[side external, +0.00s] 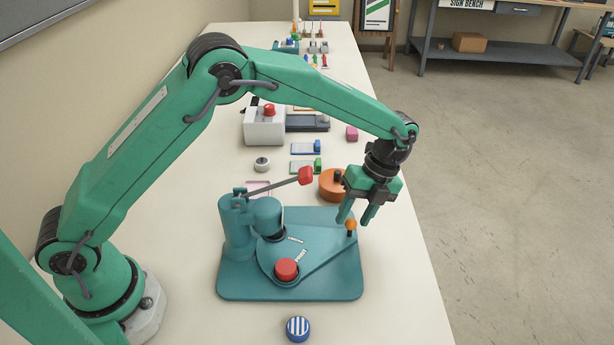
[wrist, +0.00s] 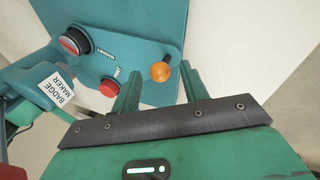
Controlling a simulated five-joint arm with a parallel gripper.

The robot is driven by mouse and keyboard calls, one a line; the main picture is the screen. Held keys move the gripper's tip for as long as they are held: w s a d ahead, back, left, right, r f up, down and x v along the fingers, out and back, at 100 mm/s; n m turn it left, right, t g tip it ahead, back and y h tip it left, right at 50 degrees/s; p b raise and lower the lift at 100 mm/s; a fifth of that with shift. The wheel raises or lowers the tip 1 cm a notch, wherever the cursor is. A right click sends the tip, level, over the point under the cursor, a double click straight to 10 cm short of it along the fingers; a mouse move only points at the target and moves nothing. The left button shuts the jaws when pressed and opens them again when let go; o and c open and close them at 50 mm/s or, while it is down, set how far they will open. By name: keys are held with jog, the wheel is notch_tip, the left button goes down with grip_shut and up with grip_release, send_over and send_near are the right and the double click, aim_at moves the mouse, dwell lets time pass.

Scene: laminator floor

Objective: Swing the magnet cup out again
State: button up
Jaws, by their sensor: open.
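The teal badge press (side external: 238,240) stands on a teal base, and its swing plate (side external: 318,262) carries a red-topped cup (side external: 286,268) at the front, clear of the press head. In the wrist view this cup (wrist: 75,40) has a black rim and a MAGNET label beside it. A second small label lies near the head, where the area under it is partly hidden. An orange knob (side external: 351,225) stands at the plate's right corner. My gripper (side external: 355,222) is open, its fingertips close to either side of the knob; the knob also shows between the fingers in the wrist view (wrist: 160,72).
The press lever ends in a red grip (side external: 305,175), raised left of my gripper. An orange round container (side external: 332,185) stands behind the base. A blue-striped round piece (side external: 297,328) lies in front. Bench room right of the base is narrow.

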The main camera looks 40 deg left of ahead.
jog(key=v, duration=0.7)
jog(key=shift+d+r, duration=0.1)
dwell(0.4)
jog(key=shift+n, duration=1.5)
jog(key=shift+x, duration=3.95)
grip_shut()
